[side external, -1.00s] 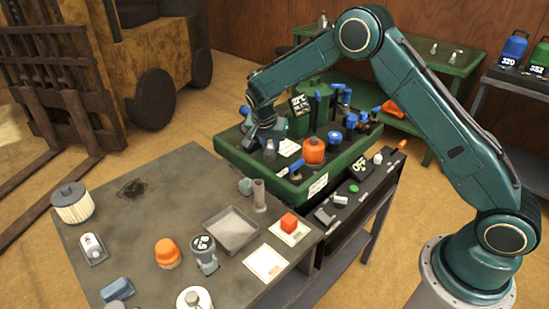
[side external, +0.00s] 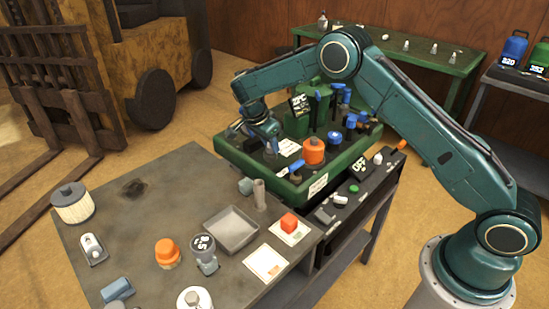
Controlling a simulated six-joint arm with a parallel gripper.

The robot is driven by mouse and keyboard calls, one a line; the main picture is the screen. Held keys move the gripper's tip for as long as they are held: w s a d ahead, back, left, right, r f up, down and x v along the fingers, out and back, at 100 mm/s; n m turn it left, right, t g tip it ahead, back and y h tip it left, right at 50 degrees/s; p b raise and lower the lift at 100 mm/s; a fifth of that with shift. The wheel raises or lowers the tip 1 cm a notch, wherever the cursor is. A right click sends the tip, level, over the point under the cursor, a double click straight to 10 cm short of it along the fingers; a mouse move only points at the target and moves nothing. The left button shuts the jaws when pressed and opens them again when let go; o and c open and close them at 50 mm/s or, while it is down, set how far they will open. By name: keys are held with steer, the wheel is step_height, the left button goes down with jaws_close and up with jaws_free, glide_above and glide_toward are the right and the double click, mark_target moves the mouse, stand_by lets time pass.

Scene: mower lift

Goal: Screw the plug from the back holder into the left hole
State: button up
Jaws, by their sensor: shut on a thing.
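My gripper (side external: 270,146) points down over the left part of the green tray (side external: 231,157). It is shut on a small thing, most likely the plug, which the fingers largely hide. I cannot tell whether the held plug touches the tray below it. The back holder and the left hole cannot be made out clearly at this size. The gripper stands left of an orange-capped container (side external: 313,152) and close to a white label (side external: 289,147) on the tray.
Blue-capped parts (side external: 351,122) and a dark green container (side external: 319,108) crowd the tray's right and back. A blue-handled tool (side external: 296,167) lies near its front.

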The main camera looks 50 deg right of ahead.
steer(key=shift+m+g, duration=0.6)
steer(key=shift+m, duration=0.9)
jaws_close()
steer(key=o, duration=1.1)
jaws_free()
steer(key=shift+c, duration=0.2)
steer(key=shift+r, duration=0.1)
steer(key=shift+r, duration=3.9)
